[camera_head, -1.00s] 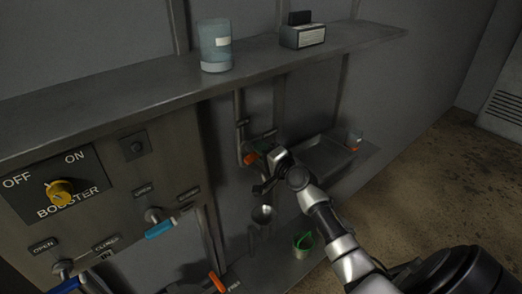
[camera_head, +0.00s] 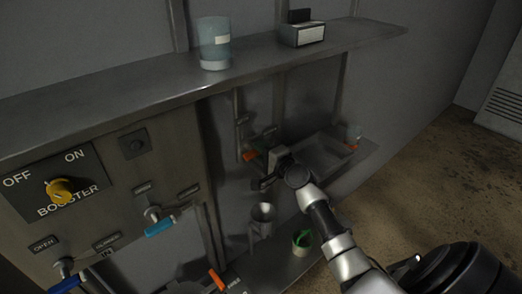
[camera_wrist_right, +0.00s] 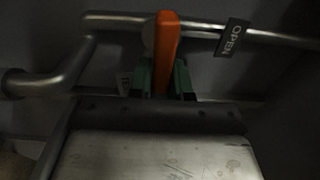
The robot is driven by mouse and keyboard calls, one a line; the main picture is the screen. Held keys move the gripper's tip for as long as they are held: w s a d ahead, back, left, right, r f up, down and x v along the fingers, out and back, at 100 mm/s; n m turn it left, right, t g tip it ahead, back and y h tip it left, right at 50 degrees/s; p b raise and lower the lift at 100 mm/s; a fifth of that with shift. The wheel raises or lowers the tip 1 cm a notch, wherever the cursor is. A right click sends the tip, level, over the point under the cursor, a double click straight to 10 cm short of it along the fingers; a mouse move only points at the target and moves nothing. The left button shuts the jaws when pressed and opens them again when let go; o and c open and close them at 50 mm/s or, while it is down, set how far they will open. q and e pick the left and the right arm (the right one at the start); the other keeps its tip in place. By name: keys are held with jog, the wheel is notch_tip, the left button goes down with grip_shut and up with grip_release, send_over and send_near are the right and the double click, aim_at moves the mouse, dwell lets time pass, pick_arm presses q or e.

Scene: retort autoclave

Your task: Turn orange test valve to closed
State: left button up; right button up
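An orange valve handle (camera_wrist_right: 167,45) stands upright in front of a horizontal pipe in the right wrist view. An OPEN label (camera_wrist_right: 233,38) is on the pipe to its right. My right gripper (camera_wrist_right: 163,79) has a green-tipped finger close on each side of the handle's lower part; whether they press on it is not clear. In the head view the orange handle (camera_head: 250,155) shows just left of my right gripper (camera_head: 262,169), below the shelf. My left gripper is not in view.
A long shelf (camera_head: 130,105) runs above, bearing a blue-grey jar (camera_head: 214,45) and a dark box (camera_head: 302,35). A booster knob (camera_head: 60,191), a light-blue handle (camera_head: 160,227) and another orange handle (camera_head: 216,279) are at left. A metal cup (camera_head: 262,215) and a green-trimmed container (camera_head: 302,241) stand below.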

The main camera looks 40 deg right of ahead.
jog(key=o, duration=0.4)
jog(key=s, duration=0.3)
jog(key=s+b, duration=0.1)
jog(key=s, duration=0.3)
jog(key=s+d, duration=0.1)
jog(key=s, duration=0.2)
jog(key=shift+s, duration=0.4)
jog(key=shift+f, duration=0.15)
